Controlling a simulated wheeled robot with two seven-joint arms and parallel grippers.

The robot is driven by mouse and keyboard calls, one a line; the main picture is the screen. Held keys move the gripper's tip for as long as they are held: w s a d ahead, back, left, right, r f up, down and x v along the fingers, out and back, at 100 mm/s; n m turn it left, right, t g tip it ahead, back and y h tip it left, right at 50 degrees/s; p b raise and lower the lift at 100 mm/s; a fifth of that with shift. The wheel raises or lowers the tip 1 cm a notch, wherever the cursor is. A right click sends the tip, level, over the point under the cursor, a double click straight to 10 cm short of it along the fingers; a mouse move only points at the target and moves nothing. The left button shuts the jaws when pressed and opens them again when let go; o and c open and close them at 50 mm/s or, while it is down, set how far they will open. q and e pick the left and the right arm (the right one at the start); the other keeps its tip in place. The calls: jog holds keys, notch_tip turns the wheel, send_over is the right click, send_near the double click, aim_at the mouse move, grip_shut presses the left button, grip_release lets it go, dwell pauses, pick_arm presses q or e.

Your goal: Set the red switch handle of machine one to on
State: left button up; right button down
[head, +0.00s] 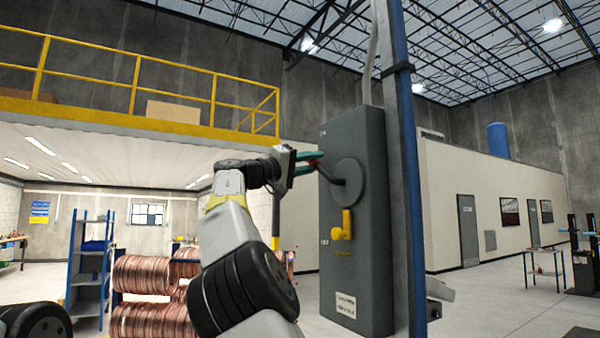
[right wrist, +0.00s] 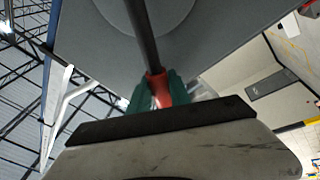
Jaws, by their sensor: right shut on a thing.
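The grey switch box (head: 345,275) stands upright on a post right of centre in the head view. A round grey disc (head: 352,178) on its front carries a dark lever, which points left and a little up to a red handle (head: 317,165). My right gripper (head: 309,162), with green fingers, is shut on the red handle. In the right wrist view the red handle (right wrist: 160,88) sits between the fingers of my right gripper (right wrist: 153,96), with the dark rod running up to the disc. The handle is partly hidden by the fingers. My left gripper is not in view.
A yellow knob (head: 342,229) sits on the box below the disc. A blue-edged post (head: 405,180) stands right beside the box. Copper coils (head: 140,320) and a blue shelf (head: 90,270) are behind at left. Open floor lies to the right.

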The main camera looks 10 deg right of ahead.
jog(key=shift+s+d+r+m+g, duration=0.1)
jog(key=shift+s+r+m+g, duration=0.25)
jog(key=shift+m, duration=0.3)
jog(key=shift+s+d+r+m+g, duration=0.15)
jog(key=shift+s+r+m, duration=0.2)
jog(key=shift+m, duration=0.3)
jog(key=shift+r, duration=0.1)
jog(key=c, duration=1.2)
grip_release()
jog(key=shift+a, duration=0.1)
jog(key=v, duration=0.7)
jog(key=shift+a+f, duration=0.25)
jog(key=shift+s+a, duration=0.1)
